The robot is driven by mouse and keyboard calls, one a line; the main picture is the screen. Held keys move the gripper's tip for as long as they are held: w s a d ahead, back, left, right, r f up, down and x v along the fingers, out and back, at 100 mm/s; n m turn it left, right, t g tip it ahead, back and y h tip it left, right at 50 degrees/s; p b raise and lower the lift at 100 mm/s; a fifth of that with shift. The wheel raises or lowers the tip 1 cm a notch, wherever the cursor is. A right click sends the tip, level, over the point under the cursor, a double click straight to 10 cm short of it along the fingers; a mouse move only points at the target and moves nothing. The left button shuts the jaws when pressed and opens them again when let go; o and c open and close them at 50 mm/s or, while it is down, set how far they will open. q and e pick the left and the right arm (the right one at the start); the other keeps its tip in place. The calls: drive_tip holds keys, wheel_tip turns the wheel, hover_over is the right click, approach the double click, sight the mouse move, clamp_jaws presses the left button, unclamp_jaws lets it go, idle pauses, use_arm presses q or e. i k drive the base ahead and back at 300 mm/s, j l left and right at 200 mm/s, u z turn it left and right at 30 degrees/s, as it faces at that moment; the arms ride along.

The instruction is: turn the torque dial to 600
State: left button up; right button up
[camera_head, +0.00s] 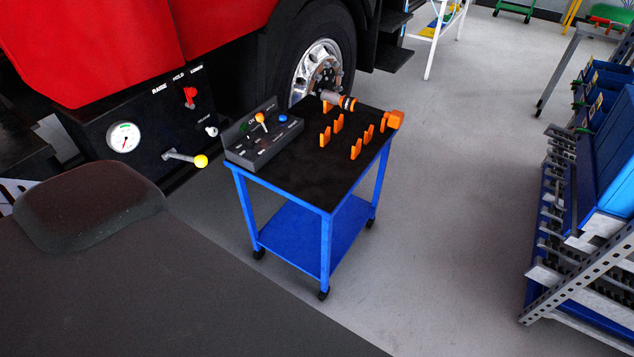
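A dark control box (264,142) stands on the left end of a blue cart's black top (318,168). It carries an orange-tipped lever (260,119), a blue knob (283,118) and small white markings too small to read. I cannot tell which control is the torque dial or what value it is set to. An orange and grey wheel tool (339,101) lies at the back of the cart top. Neither of my grippers is in view.
Orange upright holders (338,123) stand on the cart. Behind is a red truck (120,40) with a wheel (318,72) and a panel with a gauge (123,137) and a yellow-knobbed lever (201,161). A shelf of blue bins (607,140) stands right. Floor between is clear.

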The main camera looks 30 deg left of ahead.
sight(248, 140)
drive_tip(key=k+l+u, duration=0.1)
drive_tip(key=u, duration=1.4)
